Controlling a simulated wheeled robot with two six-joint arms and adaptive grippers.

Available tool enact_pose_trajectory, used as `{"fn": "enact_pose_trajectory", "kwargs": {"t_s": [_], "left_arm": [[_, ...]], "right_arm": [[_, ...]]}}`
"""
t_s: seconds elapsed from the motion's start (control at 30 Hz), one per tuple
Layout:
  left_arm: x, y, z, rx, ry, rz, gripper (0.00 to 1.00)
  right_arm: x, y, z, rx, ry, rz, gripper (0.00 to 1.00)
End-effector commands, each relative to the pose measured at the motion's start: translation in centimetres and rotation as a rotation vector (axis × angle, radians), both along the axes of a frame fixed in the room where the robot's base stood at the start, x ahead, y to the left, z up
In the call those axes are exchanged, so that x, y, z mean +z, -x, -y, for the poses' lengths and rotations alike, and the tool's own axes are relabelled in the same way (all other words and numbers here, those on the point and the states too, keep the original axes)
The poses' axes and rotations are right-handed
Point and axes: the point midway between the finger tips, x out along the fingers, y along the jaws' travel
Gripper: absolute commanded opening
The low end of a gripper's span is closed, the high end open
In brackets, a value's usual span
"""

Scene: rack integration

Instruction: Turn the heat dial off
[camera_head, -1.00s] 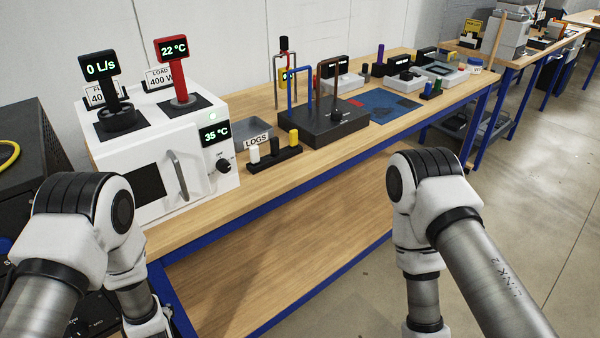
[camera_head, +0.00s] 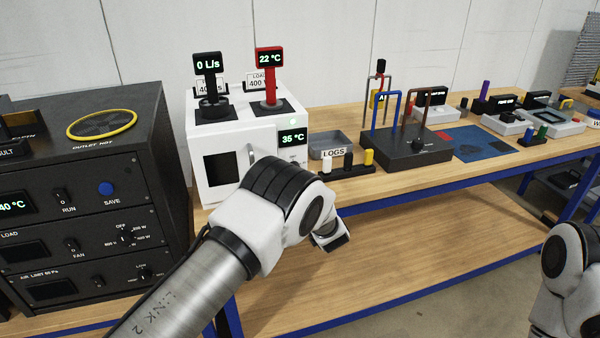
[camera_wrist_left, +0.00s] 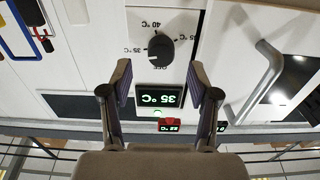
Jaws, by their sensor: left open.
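The heat dial (camera_wrist_left: 160,48) is a dark round knob on the white box's front panel, with OFF, 35 °C and 40 °C marks around it. It shows upside down in the left wrist view; its exact setting is hard to read. A green 35 °C display (camera_wrist_left: 160,96) sits beside it. My left gripper (camera_wrist_left: 160,86) is open and empty, its fingers pointing at the panel either side of the display, apart from the dial. My right gripper is out of view.
A black rack unit (camera_head: 100,200) with knobs and switches stands left of the white box. Beside the box are a grey LOGS tray (camera_head: 330,145) and a dark block with pegs (camera_head: 348,168). The wooden lower shelf (camera_head: 400,260) looks clear.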

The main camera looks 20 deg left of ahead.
Motion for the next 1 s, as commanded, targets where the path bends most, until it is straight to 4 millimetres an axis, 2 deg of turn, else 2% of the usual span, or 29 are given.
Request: {"fn": "enact_pose_trajectory", "kwargs": {"t_s": [0.1,0.2,0.47,0.5,0.67,1.0], "left_arm": [[0.1,-1.9,-1.4,0.002,0.001,0.0,0.61],[0.0,-2.9,-2.1,0.001,0.0,0.0,0.61],[0.0,-3.4,-2.3,-0.001,-0.002,-0.001,0.61],[0.0,-3.4,-2.3,-0.001,-0.002,-0.001,0.57],[0.0,-3.4,-2.3,-0.001,-0.002,-0.001,0.01],[-0.1,-3.4,-2.3,-0.001,0.012,0.008,0.0]], "right_arm": [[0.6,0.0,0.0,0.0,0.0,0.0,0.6],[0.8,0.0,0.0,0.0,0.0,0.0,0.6],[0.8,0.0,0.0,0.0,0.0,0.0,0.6],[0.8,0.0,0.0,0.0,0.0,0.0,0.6],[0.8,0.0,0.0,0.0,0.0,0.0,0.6],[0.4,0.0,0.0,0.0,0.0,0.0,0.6]]}}
